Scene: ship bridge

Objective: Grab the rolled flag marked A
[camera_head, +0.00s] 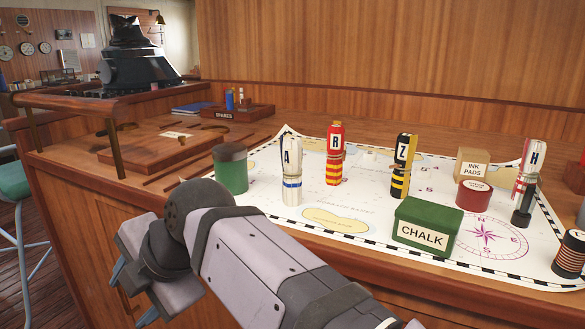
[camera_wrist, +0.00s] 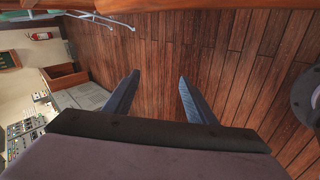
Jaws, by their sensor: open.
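The rolled flag marked A (camera_head: 292,178) stands upright on the chart, white with a blue band and a dark letter A near its top. My gripper (camera_head: 134,295) is at the lower left of the head view, out in front of the table edge and apart from the flag. In the wrist view its two fingers (camera_wrist: 158,92) are spread with nothing between them, over the wooden floor. The flag is not in the wrist view.
Flags R (camera_head: 335,155), Z (camera_head: 402,168) and H (camera_head: 528,175) stand on the chart (camera_head: 270,218). A green cylinder (camera_head: 231,169) is left of flag A. A green chalk box (camera_head: 427,226), red tin (camera_head: 473,193) and ink pads box (camera_head: 472,163) are to the right.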

